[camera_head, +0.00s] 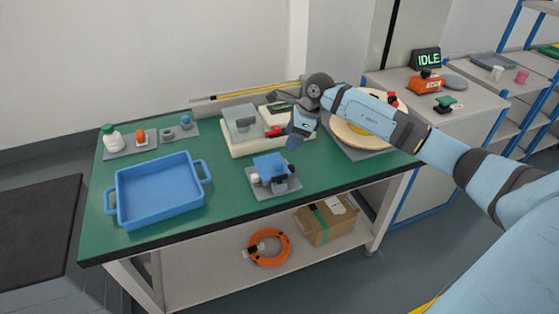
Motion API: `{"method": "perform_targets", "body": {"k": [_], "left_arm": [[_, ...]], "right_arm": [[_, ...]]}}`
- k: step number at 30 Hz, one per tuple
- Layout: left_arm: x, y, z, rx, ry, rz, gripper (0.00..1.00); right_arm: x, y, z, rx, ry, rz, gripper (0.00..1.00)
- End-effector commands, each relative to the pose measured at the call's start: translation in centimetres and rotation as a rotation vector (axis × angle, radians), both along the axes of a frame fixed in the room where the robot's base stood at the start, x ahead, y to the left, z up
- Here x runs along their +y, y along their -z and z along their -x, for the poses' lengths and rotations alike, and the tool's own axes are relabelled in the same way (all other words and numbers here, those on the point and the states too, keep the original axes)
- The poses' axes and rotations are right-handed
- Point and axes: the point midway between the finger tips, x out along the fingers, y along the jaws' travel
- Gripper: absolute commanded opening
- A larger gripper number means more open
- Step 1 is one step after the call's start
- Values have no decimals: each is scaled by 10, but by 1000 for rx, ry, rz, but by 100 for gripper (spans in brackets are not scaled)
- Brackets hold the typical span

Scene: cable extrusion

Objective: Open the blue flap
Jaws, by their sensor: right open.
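A small fixture stands on a grey plate (283,190) near the front middle of the green table. Its top is a blue flap-like piece (268,161), with white and dark parts below it. I cannot tell how far the flap is open. A light blue part (305,120) with a dark tip shows just below the wrist. My left gripper is not in view.
A cream-based machine (236,149) with a clear box stands behind the fixture. A blue tray (158,189) lies left, with small items on grey plates behind it. A round wooden disc (348,138) lies right, under my forearm. Bare green table separates tray and fixture.

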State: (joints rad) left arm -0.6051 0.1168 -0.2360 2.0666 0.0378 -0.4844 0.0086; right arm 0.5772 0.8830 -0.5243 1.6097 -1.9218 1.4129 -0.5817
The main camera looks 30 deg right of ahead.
Motion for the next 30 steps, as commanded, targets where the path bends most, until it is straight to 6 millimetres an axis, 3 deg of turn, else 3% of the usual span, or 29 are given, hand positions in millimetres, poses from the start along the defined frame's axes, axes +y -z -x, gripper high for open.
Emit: {"method": "perform_targets", "body": {"k": [6,12,18,27,30], "left_arm": [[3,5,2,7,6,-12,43],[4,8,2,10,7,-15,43],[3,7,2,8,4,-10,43],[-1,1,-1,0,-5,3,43],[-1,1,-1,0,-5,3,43]], "right_arm": [[17,46,-10,2,0,-4,53],[27,76,-18,1,1,-5,53],[31,90,-22,0,1,-4,53],[31,92,-22,0,1,-3,53],[31,91,-22,0,1,-3,30]]}}
